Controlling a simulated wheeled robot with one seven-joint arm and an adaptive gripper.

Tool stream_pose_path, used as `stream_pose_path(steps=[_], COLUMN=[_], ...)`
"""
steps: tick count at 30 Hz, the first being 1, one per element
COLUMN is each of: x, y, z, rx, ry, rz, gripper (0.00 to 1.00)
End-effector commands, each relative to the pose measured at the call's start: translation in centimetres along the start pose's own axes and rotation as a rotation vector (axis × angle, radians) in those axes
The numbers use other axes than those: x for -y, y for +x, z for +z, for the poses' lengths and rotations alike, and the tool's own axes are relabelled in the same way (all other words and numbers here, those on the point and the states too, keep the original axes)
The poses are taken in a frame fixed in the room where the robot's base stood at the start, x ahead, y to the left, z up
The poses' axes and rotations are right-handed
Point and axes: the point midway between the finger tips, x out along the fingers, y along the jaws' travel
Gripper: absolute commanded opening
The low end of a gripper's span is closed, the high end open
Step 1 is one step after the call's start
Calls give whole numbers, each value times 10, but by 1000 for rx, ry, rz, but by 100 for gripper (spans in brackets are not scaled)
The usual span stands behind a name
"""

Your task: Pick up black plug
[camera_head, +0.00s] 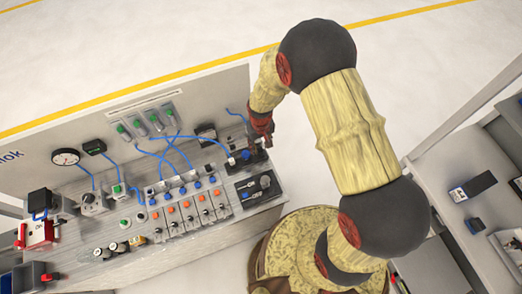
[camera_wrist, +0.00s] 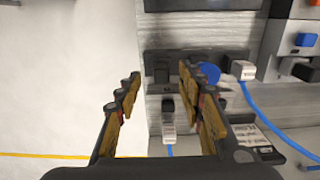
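My gripper (camera_wrist: 160,78) is open in the wrist view, its two fingers apart with a gap between them. A black plug-like part (camera_wrist: 168,105) with a pale ribbed end lies in view between the fingers, apart from both. A black block (camera_wrist: 162,68) on the panel shows just beyond it, also between the fingertips. I cannot tell for certain which of these is the black plug. In the head view my gripper (camera_head: 262,128) is over the back right corner of the workbench, above a dark fitting (camera_head: 249,156); the fingertips are hard to make out there.
A blue knob (camera_wrist: 209,73) and a grey tube fitting (camera_wrist: 243,70) stand close to the right finger. Blue tubes (camera_head: 150,152) loop over the bench. A black unit (camera_head: 258,188) sits at its right end. A side bench (camera_head: 455,160) stands at right.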

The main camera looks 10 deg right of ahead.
Motion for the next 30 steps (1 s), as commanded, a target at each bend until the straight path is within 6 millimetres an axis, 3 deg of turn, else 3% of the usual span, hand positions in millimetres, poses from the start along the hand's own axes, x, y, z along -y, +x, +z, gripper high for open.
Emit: stream_pose_path(steps=[6,14,30], x=[2,2,2], y=[26,28,28], z=[-1,-2,-2], rx=[1,-1,0], ry=[0,0,0], rz=[0,0,0], gripper=[39,39,9])
